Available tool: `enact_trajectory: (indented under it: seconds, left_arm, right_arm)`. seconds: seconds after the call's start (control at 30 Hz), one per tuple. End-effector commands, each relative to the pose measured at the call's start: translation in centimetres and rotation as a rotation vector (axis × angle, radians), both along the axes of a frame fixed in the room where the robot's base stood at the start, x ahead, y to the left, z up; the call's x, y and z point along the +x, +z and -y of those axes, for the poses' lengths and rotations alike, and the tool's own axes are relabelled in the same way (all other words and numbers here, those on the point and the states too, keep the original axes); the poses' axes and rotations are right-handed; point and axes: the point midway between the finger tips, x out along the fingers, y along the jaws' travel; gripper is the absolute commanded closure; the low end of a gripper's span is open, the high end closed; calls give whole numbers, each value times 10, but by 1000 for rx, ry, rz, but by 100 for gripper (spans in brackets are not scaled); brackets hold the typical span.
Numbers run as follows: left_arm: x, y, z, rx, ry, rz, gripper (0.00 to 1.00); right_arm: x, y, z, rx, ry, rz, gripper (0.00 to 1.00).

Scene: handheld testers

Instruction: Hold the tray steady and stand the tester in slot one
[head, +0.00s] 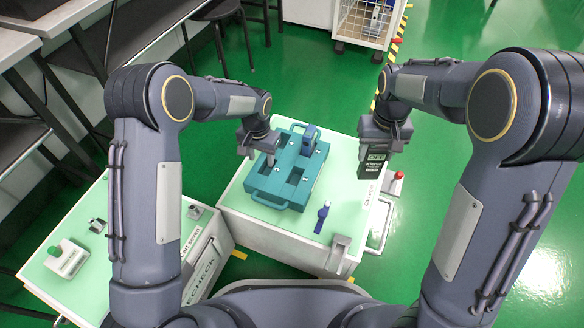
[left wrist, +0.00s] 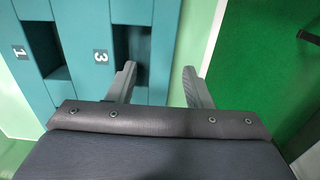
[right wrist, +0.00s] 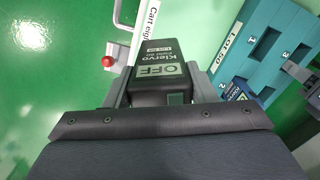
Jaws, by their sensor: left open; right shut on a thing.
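The teal tray (head: 299,195) lies on the pale green cart top. In the left wrist view, its slots marked 1 (left wrist: 38,42) and 3 (left wrist: 120,42) look empty, slot 3 partly hidden by a finger. A blue tester (head: 310,138) stands in a slot at the tray's back right. My left gripper (head: 259,157) is open at the tray's left side; its fingers appear on either side of the tray edge, contact unclear. My right gripper (head: 385,140) is shut on a dark tester (head: 371,166), labelled OFF (right wrist: 160,68), held in the air right of the tray.
A small blue item (head: 322,216) lies on the cart top (head: 285,228) in front of the tray. A red knob (head: 398,175) is at the right edge. A lower side cart (head: 110,245) with a green-buttoned box stands left. Green floor lies open to the right.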

Motion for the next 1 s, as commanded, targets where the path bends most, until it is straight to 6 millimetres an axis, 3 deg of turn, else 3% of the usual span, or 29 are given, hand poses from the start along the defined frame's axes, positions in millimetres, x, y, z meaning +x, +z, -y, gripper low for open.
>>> enact_trajectory:
  seconds: [0.3, 0.67, 1.0]
  left_arm:
    - [0, -19, 0, 0, 0, 0, 54]
    - [0, -21, 0, 0, 0, 0, 54]
    - [0, -21, 0, 0, 0, 0, 99]
  right_arm:
    - [0, 0, 0, 0, 0, 1, 75]
    - [0, 0, 0, 0, 0, 1, 75]
    - [0, 0, 0, 0, 0, 1, 75]
